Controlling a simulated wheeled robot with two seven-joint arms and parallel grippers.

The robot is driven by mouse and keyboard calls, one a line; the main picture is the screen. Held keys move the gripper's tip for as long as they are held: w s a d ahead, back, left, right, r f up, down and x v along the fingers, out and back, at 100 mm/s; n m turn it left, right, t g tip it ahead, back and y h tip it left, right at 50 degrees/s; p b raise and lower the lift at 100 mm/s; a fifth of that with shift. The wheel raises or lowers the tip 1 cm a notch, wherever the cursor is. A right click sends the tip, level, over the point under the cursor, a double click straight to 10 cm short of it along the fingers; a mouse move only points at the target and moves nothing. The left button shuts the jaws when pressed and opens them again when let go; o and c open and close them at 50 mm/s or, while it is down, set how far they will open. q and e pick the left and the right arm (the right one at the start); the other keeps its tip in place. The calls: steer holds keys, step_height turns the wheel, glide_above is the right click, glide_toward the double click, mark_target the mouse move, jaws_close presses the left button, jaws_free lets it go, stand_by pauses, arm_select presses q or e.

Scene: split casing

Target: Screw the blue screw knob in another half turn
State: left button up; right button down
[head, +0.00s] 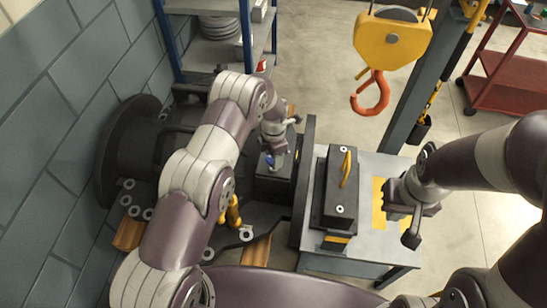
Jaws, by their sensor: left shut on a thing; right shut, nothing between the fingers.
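The blue screw knob (269,161) shows as a small blue patch at the top of a dark block on the split casing (272,188), in the middle of the head view. My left gripper (276,153) points down at the knob and is shut on it. The fingers and wrist hide most of the knob, so its turn angle cannot be told.
A dark cover with a yellow handle (346,168) sits on the grey table (375,245) right of the casing. A large dark round flange (125,150) stands left. An orange crane hook (371,93) hangs behind. Several pale rings (148,213) lie at lower left.

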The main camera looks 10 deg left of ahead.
arm_select(q)
steer(key=m+b, duration=0.2)
steer(key=m, duration=0.1)
steer(key=shift+f+m+b, duration=0.15)
steer(key=shift+m+b, duration=0.2)
steer(key=shift+m, duration=0.05)
steer(key=m+b, duration=0.2)
steer(key=m, duration=0.1)
steer(key=shift+w+m, duration=0.1)
steer(key=shift+m, duration=0.2)
steer(key=m+b, duration=0.1)
steer(key=m, duration=0.3)
steer(key=shift+m+b, duration=0.3)
steer(key=shift+b, duration=0.1)
steer(key=m+b, duration=0.1)
steer(key=m, duration=0.3)
steer(key=shift+m, duration=0.3)
steer(key=m+b, duration=0.1)
steer(key=m, duration=0.8)
steer(key=shift+b, duration=0.35)
steer(key=m, duration=0.4)
steer(key=shift+m+b, duration=0.3)
steer(key=shift+m, duration=1.8)
